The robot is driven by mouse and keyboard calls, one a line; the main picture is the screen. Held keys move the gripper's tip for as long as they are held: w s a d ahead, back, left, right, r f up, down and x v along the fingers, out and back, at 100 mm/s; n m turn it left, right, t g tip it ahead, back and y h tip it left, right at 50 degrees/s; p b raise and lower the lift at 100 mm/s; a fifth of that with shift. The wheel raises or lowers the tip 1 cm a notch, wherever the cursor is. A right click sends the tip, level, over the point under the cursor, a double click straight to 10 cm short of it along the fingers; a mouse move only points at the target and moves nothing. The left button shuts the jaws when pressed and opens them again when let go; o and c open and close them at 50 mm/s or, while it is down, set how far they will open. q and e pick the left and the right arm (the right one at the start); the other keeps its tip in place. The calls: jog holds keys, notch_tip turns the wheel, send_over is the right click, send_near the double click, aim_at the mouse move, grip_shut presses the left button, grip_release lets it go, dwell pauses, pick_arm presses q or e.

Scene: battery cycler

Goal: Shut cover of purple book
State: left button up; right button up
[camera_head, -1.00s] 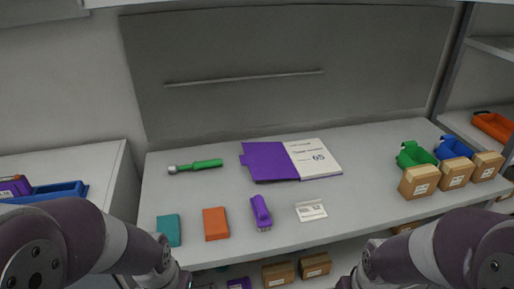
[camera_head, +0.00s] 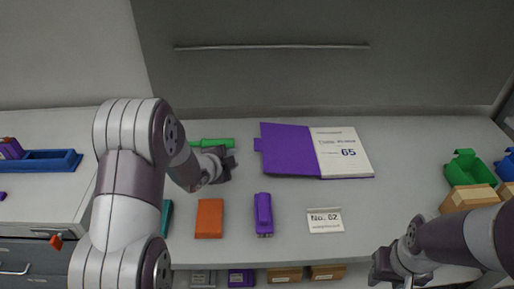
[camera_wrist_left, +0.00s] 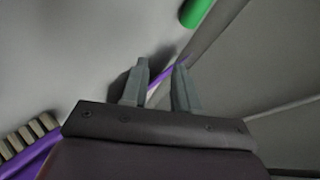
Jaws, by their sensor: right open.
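The purple book lies open on the grey table. Its purple cover (camera_head: 290,150) is spread to the left and its white page (camera_head: 343,151) to the right, reading 65. My left gripper (camera_head: 228,166) is just left of the cover. In the left wrist view its two fingers (camera_wrist_left: 160,80) stand apart, with a thin purple strip between or behind them; I cannot tell if they touch it. My right gripper (camera_head: 382,270) is open and empty at the table's front edge, away from the book.
A green-handled tool (camera_head: 212,142) lies behind my left gripper. An orange block (camera_head: 209,218), a purple brush (camera_head: 263,214) and a white label card (camera_head: 324,220) lie in front of the book. A green bin (camera_head: 468,168) stands at the right.

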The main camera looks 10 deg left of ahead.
pick_arm(q)
jog(key=w+m+t+h, duration=0.1)
jog(key=m, duration=0.1)
jog(key=w+f+m+h, duration=0.1)
jog(key=m, duration=0.1)
jog(key=w+f+m+t+h+b, duration=0.1)
jog(key=m, duration=0.1)
jog(key=shift+d+t, duration=0.15)
jog(key=shift+t, duration=0.15)
jog(key=m+h, duration=0.1)
jog(key=m+t+h, duration=0.1)
jog(key=m, duration=0.1)
jog(key=shift+d+m+h, duration=0.3)
jog(key=shift+h, duration=0.1)
jog(key=x, duration=0.7)
jog(key=shift+d+r+p, duration=0.2)
jog(key=shift+d+p, duration=0.05)
jog(key=shift+p, duration=0.1)
jog(key=shift+c, duration=0.3)
grip_shut()
